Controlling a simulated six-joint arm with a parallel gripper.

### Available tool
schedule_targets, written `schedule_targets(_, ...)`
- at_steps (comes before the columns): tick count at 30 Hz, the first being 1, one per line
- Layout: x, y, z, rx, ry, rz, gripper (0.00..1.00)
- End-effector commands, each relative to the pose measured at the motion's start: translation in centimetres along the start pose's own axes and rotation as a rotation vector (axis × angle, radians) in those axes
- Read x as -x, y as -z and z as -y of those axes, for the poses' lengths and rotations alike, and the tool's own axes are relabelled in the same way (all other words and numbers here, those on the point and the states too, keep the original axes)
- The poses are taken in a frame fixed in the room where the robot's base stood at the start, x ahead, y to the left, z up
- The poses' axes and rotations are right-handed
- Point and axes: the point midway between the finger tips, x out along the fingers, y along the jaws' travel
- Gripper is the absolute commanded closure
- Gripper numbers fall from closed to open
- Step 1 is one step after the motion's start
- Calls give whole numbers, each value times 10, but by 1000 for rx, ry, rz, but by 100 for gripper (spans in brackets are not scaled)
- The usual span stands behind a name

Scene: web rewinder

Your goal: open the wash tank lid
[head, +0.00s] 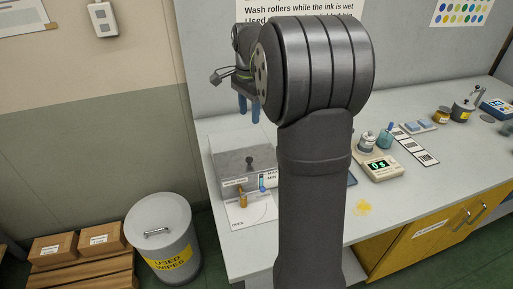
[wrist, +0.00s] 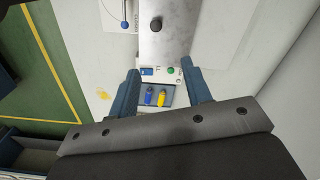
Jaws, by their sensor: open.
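The wash tank appears to be the grey box (head: 236,163) at the left end of the bench; its flat lid is down, with a dark round knob (head: 250,161) on top. In the wrist view, the metallic lid (wrist: 158,45) and black knob (wrist: 156,25) lie beyond my fingertips. My gripper (head: 249,106) is open, its blue fingers pointing down above the bench behind the tank. The wrist view shows the open fingers (wrist: 158,70) apart, with nothing held between them. My arm hides part of the bench right of the tank.
A tray (wrist: 171,88) holds blue and yellow bottles. A scale (head: 381,170) stands farther right. A used-wipes bin (head: 160,225) stands on the floor at left.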

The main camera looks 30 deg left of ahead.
Motion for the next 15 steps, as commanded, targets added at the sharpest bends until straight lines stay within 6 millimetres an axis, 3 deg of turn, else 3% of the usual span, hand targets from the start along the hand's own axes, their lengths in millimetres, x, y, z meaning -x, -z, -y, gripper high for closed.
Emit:
schedule_targets(6, 7, -7, -5, 321, 0, 0, 55)
schedule_targets(11, 8, -9, -6, 423, -1, 1, 55)
schedule_targets(15, -3, -9, -7, 435, -3, 2, 55)
